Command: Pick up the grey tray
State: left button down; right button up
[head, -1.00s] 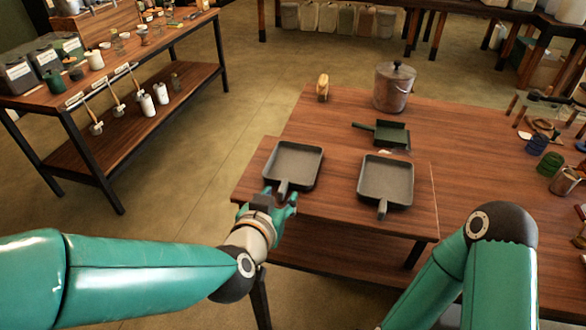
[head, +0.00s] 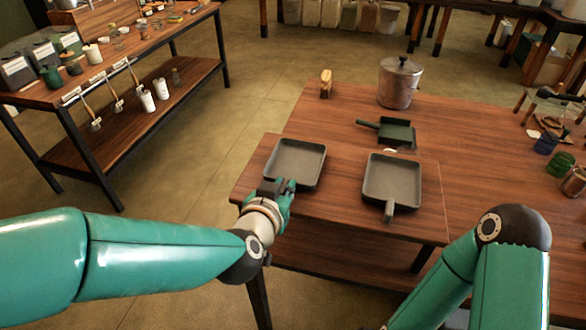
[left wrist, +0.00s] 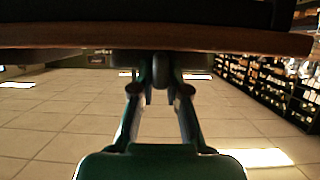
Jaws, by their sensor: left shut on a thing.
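Two square grey trays with short handles lie on the wooden table's front section. My left gripper (head: 285,188) is shut on the handle of the left grey tray (head: 296,162), at its near edge; the fingers hide most of the handle. The tray looks level and at about table height; I cannot tell if it is clear of the wood. The right grey tray (head: 391,180) lies apart, handle toward me. In the left wrist view the fingers (left wrist: 160,80) close around a small dark piece under a brown edge. My right gripper is out of view; only its arm shows.
A small green tray (head: 396,133), a lidded metal pot (head: 398,84) and a small wooden-topped item (head: 326,84) stand farther back on the table (head: 450,128). Jars (head: 559,164) crowd the right side. A side table (head: 140,47) with containers stands at left, with open floor between.

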pick_arm(q)
jog(key=shift+r, duration=0.1)
notch_tip(320, 180, up, 20)
jog(key=p, duration=1.1)
